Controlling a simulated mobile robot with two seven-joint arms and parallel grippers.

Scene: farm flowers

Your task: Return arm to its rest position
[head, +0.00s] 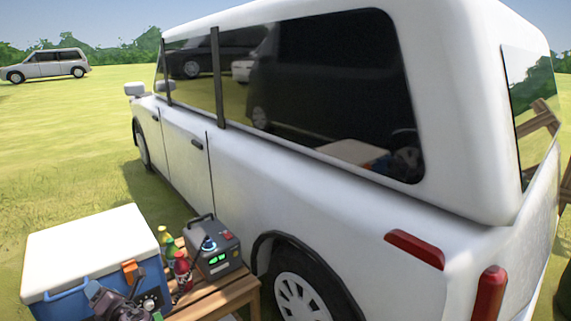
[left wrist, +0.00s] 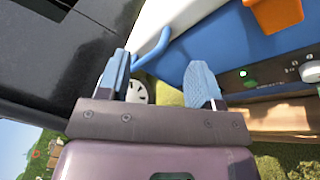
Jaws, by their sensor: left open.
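My left gripper (head: 107,293) is low at the left in the head view, in front of the blue cooler with a white lid (head: 95,245). In the left wrist view its two blue-padded fingers (left wrist: 158,70) are spread apart with nothing held between them. The cooler's blue side (left wrist: 215,45) and a blue handle lie beyond the fingertips there. I cannot tell the exact gap between fingers and cooler. My right gripper is in neither view.
The cooler, small bottles (head: 182,271) and a grey box with a green display (head: 213,246) are grouped at the wooden table (head: 225,294). A large white van (head: 290,175) stands close behind. Open grass (head: 70,135) lies at the left.

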